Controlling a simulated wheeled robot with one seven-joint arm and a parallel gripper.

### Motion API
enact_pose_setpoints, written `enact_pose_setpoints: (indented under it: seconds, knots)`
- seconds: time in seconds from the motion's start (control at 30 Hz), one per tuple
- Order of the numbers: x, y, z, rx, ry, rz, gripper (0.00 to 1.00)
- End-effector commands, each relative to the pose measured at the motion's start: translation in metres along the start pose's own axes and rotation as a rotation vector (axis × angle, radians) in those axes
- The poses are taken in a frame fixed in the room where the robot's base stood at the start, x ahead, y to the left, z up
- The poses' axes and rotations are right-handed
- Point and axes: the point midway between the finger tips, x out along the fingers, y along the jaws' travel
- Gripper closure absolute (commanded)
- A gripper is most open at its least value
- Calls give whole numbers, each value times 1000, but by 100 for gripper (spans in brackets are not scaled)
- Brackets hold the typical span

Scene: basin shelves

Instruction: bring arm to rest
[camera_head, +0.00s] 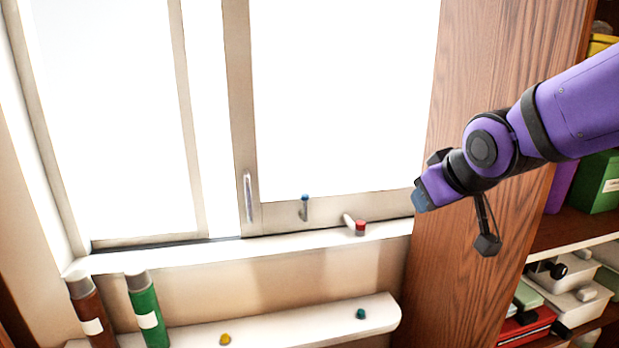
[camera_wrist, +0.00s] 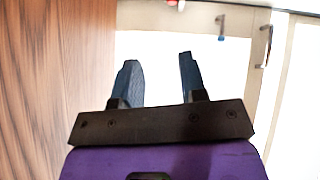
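My purple arm reaches in from the right in the head view. My gripper (camera_head: 420,197) hangs in front of the wooden panel's left edge, beside the window. In the wrist view my gripper (camera_wrist: 158,75) has its two dark fingers apart with nothing between them. The fingers point toward the bright window and touch nothing that I can see.
The wooden panel (camera_head: 478,130) stands close behind my arm. A red-ended object (camera_head: 360,228) lies on the white sill (camera_head: 280,247). A lower ledge (camera_head: 290,322) holds small knobs. Shelves (camera_head: 575,228) with boxes are at right. Two tubes, brown (camera_head: 92,318) and green (camera_head: 147,315), stand lower left.

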Motion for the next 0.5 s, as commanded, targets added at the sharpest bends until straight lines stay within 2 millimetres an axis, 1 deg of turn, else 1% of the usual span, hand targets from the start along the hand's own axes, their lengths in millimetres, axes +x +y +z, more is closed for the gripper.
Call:
enact_pose_setpoints:
  seconds: [0.03,0.1,0.23,0.3,0.4,0.5]
  knots:
    - [-18,9,10,32,-28,20,61]
    - [-38,19,27,77,-76,39,61]
    - [-77,32,60,170,-164,59,61]
    - [-97,36,79,220,-208,61,61]
    - [-121,38,103,283,-262,56,61]
    - [-139,38,121,331,-303,45,61]
